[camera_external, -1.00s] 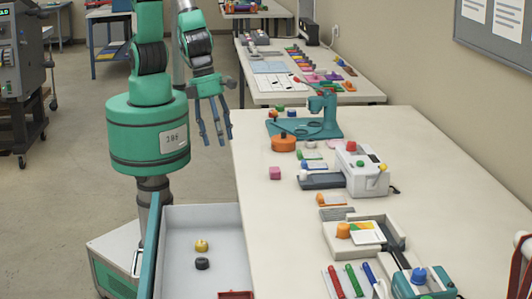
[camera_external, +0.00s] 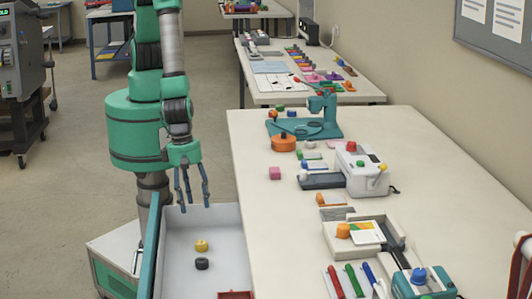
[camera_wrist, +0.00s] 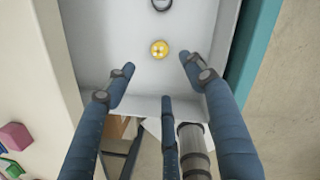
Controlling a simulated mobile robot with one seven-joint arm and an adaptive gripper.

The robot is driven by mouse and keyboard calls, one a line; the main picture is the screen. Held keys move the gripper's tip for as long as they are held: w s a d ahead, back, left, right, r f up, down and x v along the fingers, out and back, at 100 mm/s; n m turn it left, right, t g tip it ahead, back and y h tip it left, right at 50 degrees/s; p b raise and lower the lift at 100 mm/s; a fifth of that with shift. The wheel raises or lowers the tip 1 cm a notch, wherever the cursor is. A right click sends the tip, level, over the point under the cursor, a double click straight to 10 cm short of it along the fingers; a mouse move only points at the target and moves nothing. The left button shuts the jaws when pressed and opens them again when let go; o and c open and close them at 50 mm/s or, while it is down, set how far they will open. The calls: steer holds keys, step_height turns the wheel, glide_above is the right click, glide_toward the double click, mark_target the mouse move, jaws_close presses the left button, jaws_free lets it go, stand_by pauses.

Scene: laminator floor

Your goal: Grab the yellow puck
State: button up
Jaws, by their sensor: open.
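The yellow puck (camera_external: 202,245) lies on the floor of the white tray (camera_external: 222,222), behind a black puck (camera_external: 202,263). In the wrist view the yellow puck (camera_wrist: 159,49) is a small round disc with a dotted top, lying above and beyond my fingertips. My gripper (camera_external: 193,205) has blue fingers that point down over the far end of the tray. In the wrist view my gripper (camera_wrist: 160,82) is open and empty, with its fingers spread and apart from the puck.
The black ring-like puck (camera_wrist: 162,4) is cut by the wrist view's top edge. The tray has raised walls, the left one teal (camera_external: 154,245). A red item (camera_external: 235,295) sits at its near end.

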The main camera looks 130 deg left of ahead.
steer(key=shift+f, duration=0.1)
steer(key=b, duration=0.3)
glide_above(201, 243)
steer(key=s, duration=0.1)
steer(key=shift+f, duration=4.2)
steer(key=shift+w+f+b, duration=0.25)
steer(key=shift+f+b, duration=0.35)
steer(key=shift+f, duration=0.7)
steer(key=shift+w+f+b, duration=0.2)
steer(key=shift+f+b, duration=0.35)
steer(key=shift+f, duration=0.7)
steer(key=c, duration=1.2)
